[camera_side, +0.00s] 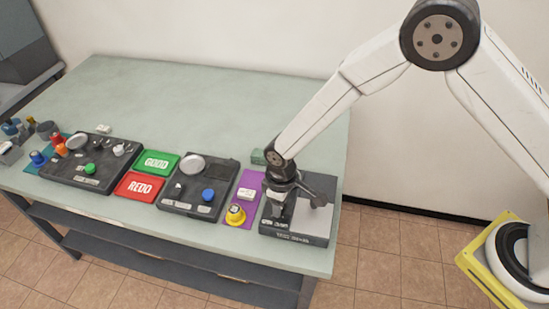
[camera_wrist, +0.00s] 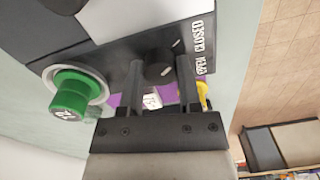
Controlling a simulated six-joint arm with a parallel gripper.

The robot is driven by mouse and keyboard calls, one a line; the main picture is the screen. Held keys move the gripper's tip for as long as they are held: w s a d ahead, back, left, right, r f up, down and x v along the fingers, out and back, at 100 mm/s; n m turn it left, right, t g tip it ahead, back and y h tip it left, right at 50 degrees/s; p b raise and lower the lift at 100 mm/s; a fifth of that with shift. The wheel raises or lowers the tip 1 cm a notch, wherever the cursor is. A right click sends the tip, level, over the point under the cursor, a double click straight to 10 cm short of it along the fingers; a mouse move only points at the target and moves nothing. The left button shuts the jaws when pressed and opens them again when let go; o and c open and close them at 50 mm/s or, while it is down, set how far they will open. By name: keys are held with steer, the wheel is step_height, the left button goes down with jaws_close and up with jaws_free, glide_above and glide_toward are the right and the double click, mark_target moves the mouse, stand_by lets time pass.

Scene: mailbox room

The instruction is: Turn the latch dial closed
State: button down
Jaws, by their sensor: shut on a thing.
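The latch dial (camera_wrist: 158,76) is a round black knob on the dark fixture, with a small light mark on it. Another light mark is on the panel above it in the wrist view. The label (camera_wrist: 200,48) beside it reads OPEN and CLOSED. My gripper (camera_wrist: 160,66) has one finger on each side of the dial and is shut on it. In the side view my gripper (camera_side: 279,211) points down at the left part of the dark fixture (camera_side: 318,239) at the table's right end. It hides the dial there. Whether the dial is fully at CLOSED is unclear.
A green knob (camera_wrist: 70,95) in a pale ring protrudes beside the dial. A purple mat (camera_side: 246,188) with a yellow knob-like piece (camera_side: 235,215) lies left of the fixture. Dark panels (camera_side: 178,209) and green and red trays stand farther left. The table's back is clear.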

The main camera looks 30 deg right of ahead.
stand_by(0.3)
steer(key=c, duration=0.6)
jaws_free()
steer(key=shift+r, duration=0.15)
steer(key=shift+d+r, duration=0.1)
steer(key=shift+r, duration=3.7)
